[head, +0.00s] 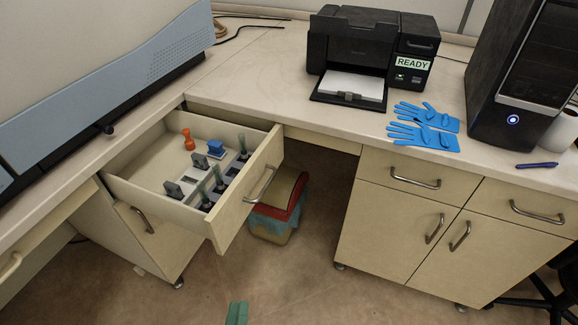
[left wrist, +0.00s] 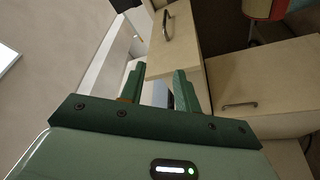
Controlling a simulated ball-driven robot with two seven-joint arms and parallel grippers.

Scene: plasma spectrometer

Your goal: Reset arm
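My left gripper (head: 237,313) shows only as a small green tip at the bottom edge of the head view, over the floor and in front of the open drawer (head: 237,205). In the left wrist view its two green fingers (left wrist: 158,88) stand apart with nothing between them that they touch. The wrist view also shows the drawer front with its metal handle (left wrist: 168,25) beyond the fingers. My right gripper is not in view.
The drawer juts out, holding an orange stamp (head: 188,140), a blue stamp (head: 215,148) and several dark items. A waste bin (head: 277,205) stands behind it. A printer (head: 352,45), blue gloves (head: 425,135) and a computer tower (head: 520,75) stand on the counter. The front floor is clear.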

